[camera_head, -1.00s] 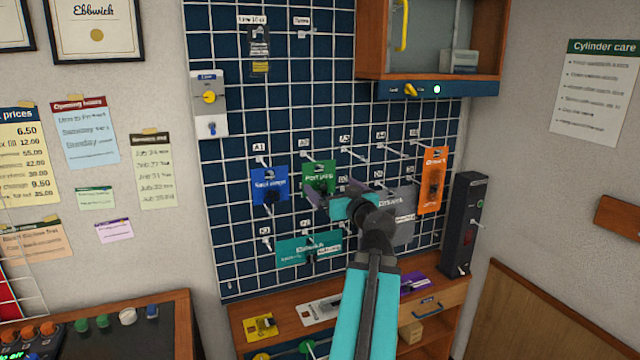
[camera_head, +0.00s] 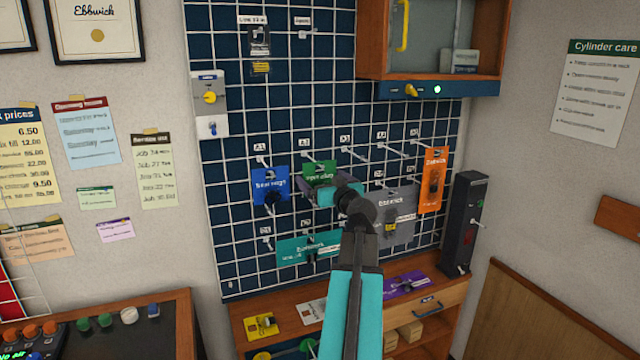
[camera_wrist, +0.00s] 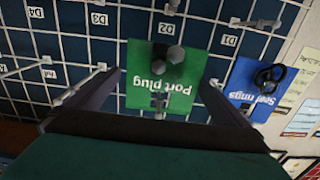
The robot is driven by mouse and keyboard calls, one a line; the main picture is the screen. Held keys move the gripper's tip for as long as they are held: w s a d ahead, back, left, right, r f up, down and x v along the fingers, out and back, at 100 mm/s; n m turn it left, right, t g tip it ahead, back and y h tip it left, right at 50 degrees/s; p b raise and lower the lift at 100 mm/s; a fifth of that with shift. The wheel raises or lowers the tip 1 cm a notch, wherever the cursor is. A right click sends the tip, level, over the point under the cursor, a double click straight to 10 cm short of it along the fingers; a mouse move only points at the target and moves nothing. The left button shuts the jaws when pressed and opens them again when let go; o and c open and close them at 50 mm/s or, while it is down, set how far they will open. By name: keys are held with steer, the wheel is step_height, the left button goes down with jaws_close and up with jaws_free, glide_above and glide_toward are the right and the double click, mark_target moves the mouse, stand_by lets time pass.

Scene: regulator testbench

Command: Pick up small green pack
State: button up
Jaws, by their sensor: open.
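The small green pack (camera_head: 319,172), labelled "Port plug" in the wrist view (camera_wrist: 150,88), hangs on a hook of the blue grid wall, with a dark plug on its front. My gripper (camera_head: 325,192) is in front of it and hides its lower part in the head view. In the wrist view my gripper (camera_wrist: 157,85) is open, with one dark finger on each side of the pack. The pack appears upside down between them. Whether the fingers touch it I cannot tell.
A blue pack (camera_head: 269,186) hangs close at the left, also in the wrist view (camera_wrist: 258,88). A teal pack (camera_head: 308,247) hangs below, a grey pack (camera_head: 395,222) and an orange pack (camera_head: 433,180) at the right. Bare hooks (camera_head: 350,152) stick out nearby.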

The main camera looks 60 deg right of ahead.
steer(key=p+x, duration=0.1)
steer(key=x, duration=0.4)
steer(key=shift+w+a, duration=0.1)
steer(key=shift+w, duration=0.1)
stand_by(0.4)
stand_by(0.4)
steer(key=c, duration=1)
